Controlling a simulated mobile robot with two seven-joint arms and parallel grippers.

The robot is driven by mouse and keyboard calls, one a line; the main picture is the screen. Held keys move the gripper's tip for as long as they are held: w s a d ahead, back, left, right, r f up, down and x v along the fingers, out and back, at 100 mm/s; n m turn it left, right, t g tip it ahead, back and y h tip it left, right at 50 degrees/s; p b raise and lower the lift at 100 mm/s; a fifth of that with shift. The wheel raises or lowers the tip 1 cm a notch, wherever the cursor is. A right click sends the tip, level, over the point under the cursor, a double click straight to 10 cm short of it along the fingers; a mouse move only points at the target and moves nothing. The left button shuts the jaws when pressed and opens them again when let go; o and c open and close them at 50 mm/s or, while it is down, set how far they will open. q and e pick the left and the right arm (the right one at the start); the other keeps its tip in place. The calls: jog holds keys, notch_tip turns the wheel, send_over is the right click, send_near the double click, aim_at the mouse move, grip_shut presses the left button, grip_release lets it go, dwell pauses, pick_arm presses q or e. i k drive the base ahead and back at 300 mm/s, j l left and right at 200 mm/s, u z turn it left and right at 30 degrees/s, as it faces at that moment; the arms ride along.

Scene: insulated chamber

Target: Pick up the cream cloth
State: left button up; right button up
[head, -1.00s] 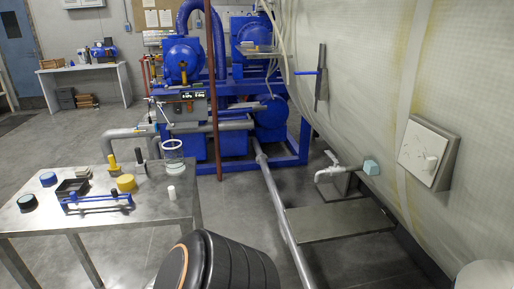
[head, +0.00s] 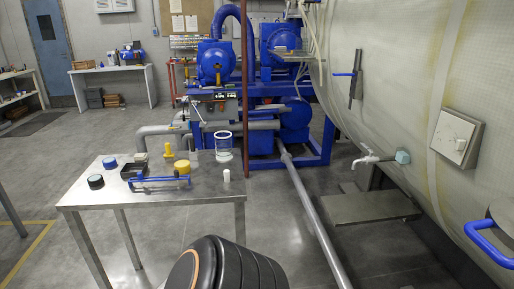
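I cannot make out a cream cloth for certain anywhere in the head view. A small pale grey item (head: 138,158) lies behind the dark tray (head: 132,172) on the near metal table (head: 217,189); it is too small to tell what it is. Neither my left nor my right gripper is in view.
The near table also holds a blue rail (head: 160,182), yellow disc (head: 182,167), glass jar (head: 223,147) and white cylinder (head: 226,175). Blue pump machinery (head: 258,90) stands behind. A long pipe (head: 312,215) runs along the floor beside a low platform (head: 365,208).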

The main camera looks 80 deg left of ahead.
aim_at(138, 157)
jog(key=k+l+u, duration=0.15)
jog(key=u, duration=3.25)
